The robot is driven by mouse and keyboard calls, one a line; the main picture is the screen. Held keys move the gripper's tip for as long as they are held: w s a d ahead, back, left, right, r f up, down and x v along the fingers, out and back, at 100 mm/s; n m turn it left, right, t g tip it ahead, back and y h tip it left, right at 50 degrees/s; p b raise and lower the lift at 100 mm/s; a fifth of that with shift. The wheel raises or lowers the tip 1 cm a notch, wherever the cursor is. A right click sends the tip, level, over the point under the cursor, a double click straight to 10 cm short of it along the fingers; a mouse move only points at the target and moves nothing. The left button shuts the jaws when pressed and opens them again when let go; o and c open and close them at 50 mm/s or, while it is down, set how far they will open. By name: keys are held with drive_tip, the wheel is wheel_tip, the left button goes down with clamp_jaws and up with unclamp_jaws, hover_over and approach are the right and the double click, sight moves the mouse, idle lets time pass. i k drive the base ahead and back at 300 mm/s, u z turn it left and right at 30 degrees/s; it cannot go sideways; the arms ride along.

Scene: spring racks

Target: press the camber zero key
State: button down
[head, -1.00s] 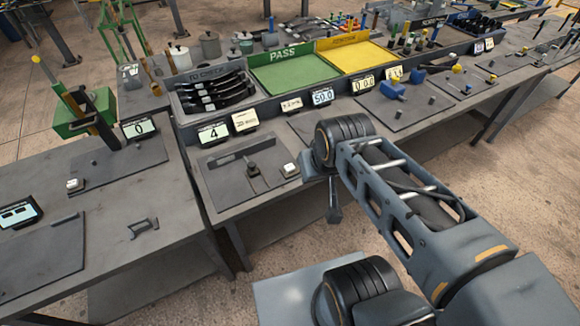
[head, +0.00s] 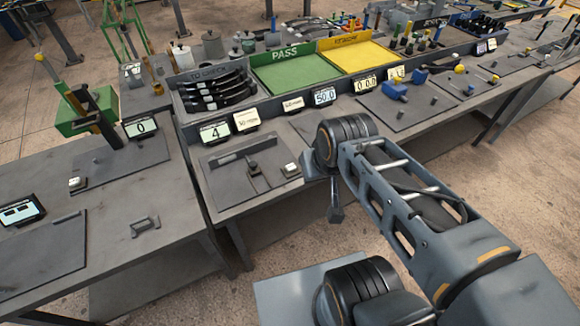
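Two small white keys are in view. One key (head: 291,169) sits on the right of the grey plate in front of the display reading 4 (head: 214,132). The other key (head: 76,183) sits on the left bench, left of the display reading 0 (head: 141,127). No camber wording is legible, so I cannot tell which is the camber zero key. My arm reaches in from the lower right. A dark piece at its far end, seemingly my gripper (head: 335,206), hangs in front of the bench edge, apart from both keys. Its fingers cannot be made out.
A tray of dark leaf springs (head: 213,92), a green PASS tray (head: 290,72) and a yellow tray (head: 357,57) stand along the back. A post fixture with a green block (head: 85,110) stands at left. A small bracket (head: 145,226) is on the left bench's clear front.

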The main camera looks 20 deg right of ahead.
sight(291, 168)
drive_tip(key=k, duration=1.35)
drive_tip(key=u, duration=0.25)
drive_tip(key=i, duration=0.35)
drive_tip(key=u, duration=0.85)
drive_tip(key=i, duration=0.75)
drive_tip(key=z, duration=0.65)
drive_tip(key=i, duration=0.75)
drive_tip(key=z, duration=0.85)
